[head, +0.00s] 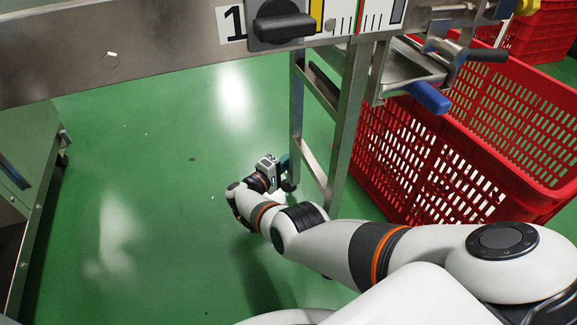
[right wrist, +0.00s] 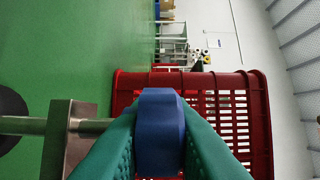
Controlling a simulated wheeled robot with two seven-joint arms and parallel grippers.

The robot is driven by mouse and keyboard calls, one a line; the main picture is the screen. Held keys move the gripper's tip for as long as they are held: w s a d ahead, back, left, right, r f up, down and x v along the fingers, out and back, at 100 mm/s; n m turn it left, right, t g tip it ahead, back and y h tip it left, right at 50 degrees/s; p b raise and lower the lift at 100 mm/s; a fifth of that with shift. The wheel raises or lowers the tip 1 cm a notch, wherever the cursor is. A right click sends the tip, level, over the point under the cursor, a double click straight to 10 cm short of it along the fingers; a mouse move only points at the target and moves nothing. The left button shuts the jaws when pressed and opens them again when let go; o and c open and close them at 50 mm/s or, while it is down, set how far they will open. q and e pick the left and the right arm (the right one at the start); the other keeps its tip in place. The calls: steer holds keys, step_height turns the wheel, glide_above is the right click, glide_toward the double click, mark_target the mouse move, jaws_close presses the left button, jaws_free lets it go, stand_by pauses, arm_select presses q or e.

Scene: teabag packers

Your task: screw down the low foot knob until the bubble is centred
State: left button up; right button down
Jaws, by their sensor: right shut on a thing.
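A blue knob (right wrist: 160,132) stands between the teal fingers of my right gripper (right wrist: 160,145) in the right wrist view. The fingers press on it from both sides. A metal stem (right wrist: 92,126) runs left from the knob through a metal block (right wrist: 62,140) toward a dark round pad (right wrist: 8,118). In the head view my right gripper (head: 284,163) is low by the foot of a steel leg (head: 297,120); the knob is hidden there. My left gripper is not in view. I cannot make out a bubble in either view.
A red crate (head: 385,165) stands right of the legs and shows behind the knob in the right wrist view (right wrist: 125,90). A steel beam (head: 110,60) with a black handle (head: 283,22) and a scale (head: 360,20) crosses above. The green floor (head: 165,130) left of the leg is clear.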

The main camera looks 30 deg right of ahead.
steer(key=c, duration=1.3)
jaws_free()
steer(key=p+v, duration=0.1)
steer(key=v, duration=1.1)
